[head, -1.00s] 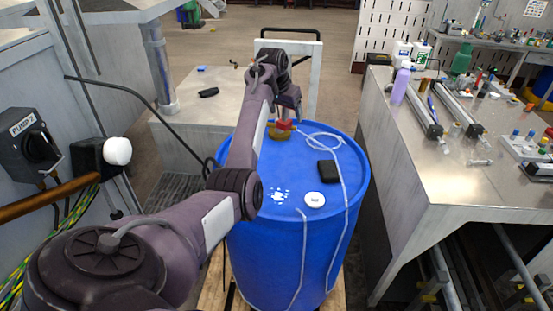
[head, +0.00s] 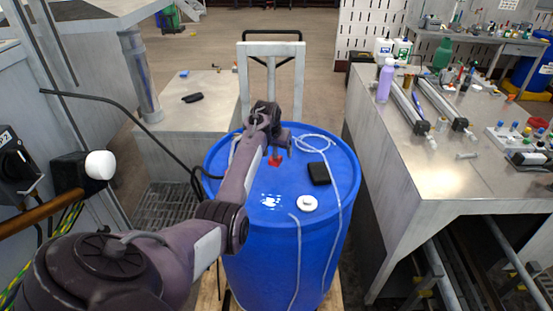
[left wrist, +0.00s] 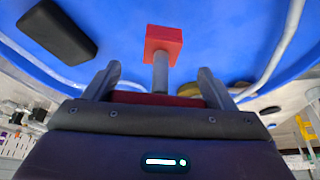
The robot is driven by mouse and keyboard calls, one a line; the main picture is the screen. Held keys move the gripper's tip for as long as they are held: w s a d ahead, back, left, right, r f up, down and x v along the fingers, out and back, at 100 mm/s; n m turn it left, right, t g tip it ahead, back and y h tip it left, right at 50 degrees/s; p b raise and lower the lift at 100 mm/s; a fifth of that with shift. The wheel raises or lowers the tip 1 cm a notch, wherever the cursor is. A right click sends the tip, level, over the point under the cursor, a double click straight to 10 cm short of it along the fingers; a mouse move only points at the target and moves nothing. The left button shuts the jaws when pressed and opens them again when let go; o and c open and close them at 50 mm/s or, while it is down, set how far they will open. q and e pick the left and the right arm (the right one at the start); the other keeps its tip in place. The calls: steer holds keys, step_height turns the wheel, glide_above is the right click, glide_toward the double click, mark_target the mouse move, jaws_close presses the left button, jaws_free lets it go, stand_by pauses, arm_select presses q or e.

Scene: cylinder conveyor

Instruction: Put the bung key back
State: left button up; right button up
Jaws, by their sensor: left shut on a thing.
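The bung key is a grey metal shaft with a red block (left wrist: 163,42) at its far end and a red bar between my fingers. My left gripper (left wrist: 160,82) is shut on it. In the head view, the red of the key (head: 276,161) shows under the left gripper (head: 277,150), over the far part of the blue drum's top (head: 250,180). I cannot tell whether it touches the drum. A yellow-brown thing (left wrist: 190,90) is partly hidden behind a finger in the left wrist view. My right gripper is not in view.
A black box (head: 319,173), a white round cap (head: 308,203) and a clear hose (head: 339,200) lie on the drum top. A steel bench (head: 440,170) with a purple bottle (head: 385,80) stands right. A low metal table (head: 215,105) holds a black object (head: 193,98).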

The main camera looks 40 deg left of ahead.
mark_target(275, 157)
arm_select(q)
steer(key=shift+f, duration=0.3)
steer(key=shift+s+d+f, duration=0.1)
steer(key=shift+f, duration=0.25)
step_height(275, 157, down, 3)
steer(key=shift+s+r+b, duration=0.1)
steer(key=shift+s+b, duration=0.05)
steer(key=shift+b, duration=1.1)
steer(key=shift+f, duration=0.3)
steer(key=shift+w+r, duration=0.1)
steer(key=shift+w, duration=0.15)
steer(key=shift+s, duration=0.1)
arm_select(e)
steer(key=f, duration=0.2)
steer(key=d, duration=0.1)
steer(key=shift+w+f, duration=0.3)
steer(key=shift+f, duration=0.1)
arm_select(q)
steer(key=o, duration=1.1)
steer(key=shift+s, duration=0.1)
steer(key=shift+o, duration=1)
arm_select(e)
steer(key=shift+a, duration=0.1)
